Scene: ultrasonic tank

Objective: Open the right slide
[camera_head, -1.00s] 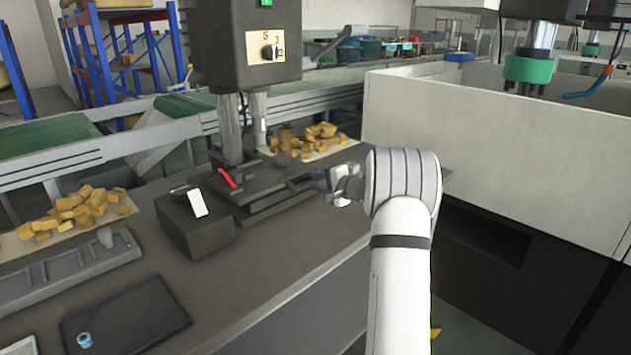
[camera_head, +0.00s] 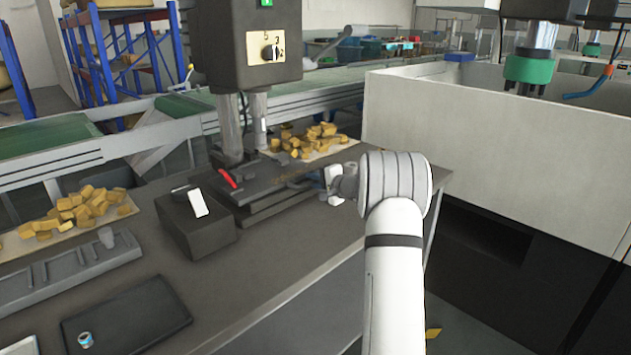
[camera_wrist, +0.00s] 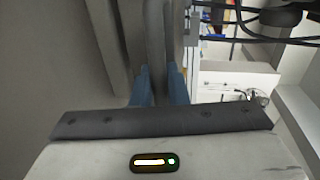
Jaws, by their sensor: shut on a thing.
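The dark slide assembly (camera_head: 262,200) sits on the bench under the press head, with a red-handled part on its left. My gripper (camera_head: 322,181) is at the right end of this assembly, small and partly hidden behind my wrist. In the wrist view, the two blue fingers (camera_wrist: 158,84) of my gripper are shut on a grey bar (camera_wrist: 155,40), one finger on each side. The bar appears to belong to the right slide, but its join is hidden. How far the slide stands open cannot be told.
A black control box (camera_head: 195,228) with a white switch stands in front of the press. Yellow blocks (camera_head: 312,139) lie on a tray behind the slide. A large pale-walled tank (camera_head: 480,150) stands to the right of my arm.

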